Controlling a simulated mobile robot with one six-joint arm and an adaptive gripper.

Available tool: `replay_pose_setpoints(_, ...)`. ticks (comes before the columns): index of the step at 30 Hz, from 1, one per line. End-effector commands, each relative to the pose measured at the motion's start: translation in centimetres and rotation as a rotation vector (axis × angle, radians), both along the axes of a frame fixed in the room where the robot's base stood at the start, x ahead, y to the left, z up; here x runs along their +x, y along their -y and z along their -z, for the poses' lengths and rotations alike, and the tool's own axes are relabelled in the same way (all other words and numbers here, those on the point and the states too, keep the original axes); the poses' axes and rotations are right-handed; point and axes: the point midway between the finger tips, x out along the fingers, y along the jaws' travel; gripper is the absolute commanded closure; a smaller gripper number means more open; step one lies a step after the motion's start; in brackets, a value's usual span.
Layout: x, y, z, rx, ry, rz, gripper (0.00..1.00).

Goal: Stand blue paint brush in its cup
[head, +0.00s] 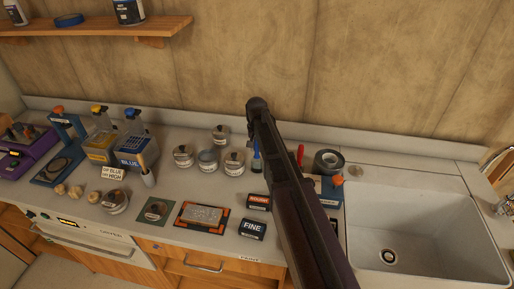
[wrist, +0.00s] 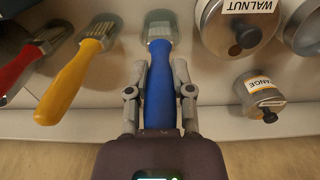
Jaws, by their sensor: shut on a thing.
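The blue paint brush (wrist: 160,90) is between the fingers of my gripper (wrist: 159,72) in the wrist view. The fingers are shut on its blue handle, and its pale bristle end points to the top of that picture. In the head view a strip of blue handle (head: 256,162) shows just left of my dark arm, which hides my gripper. A small pale cup (head: 149,179) with a wooden handle sticking out stands left of the jars; I cannot tell whether it is the brush's cup.
A yellow brush (wrist: 76,80) and a red brush (wrist: 22,65) lie beside the blue one. A walnut jar (wrist: 240,25) and an orange-labelled jar (wrist: 261,97) are close on the other side. A sink (head: 425,245) is at right; a blue box (head: 135,150) is at left.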

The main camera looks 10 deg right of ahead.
Motion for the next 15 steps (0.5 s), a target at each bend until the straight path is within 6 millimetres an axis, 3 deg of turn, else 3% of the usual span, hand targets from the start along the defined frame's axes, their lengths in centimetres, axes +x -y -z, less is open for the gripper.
replay_pose_setpoints(4, 0.0, 0.01, 0.0, 0.0, 0.0, 0.0, 1.0)
replay_pose_setpoints(5, 0.0, 0.01, 0.0, 0.0, 0.0, 0.0, 0.67)
replay_pose_setpoints(9, 0.01, 0.01, 0.0, 0.0, 0.0, 0.0, 0.3)
replay_pose_setpoints(15, 0.0, 0.02, 0.0, 0.0, 0.0, 0.0, 0.3)
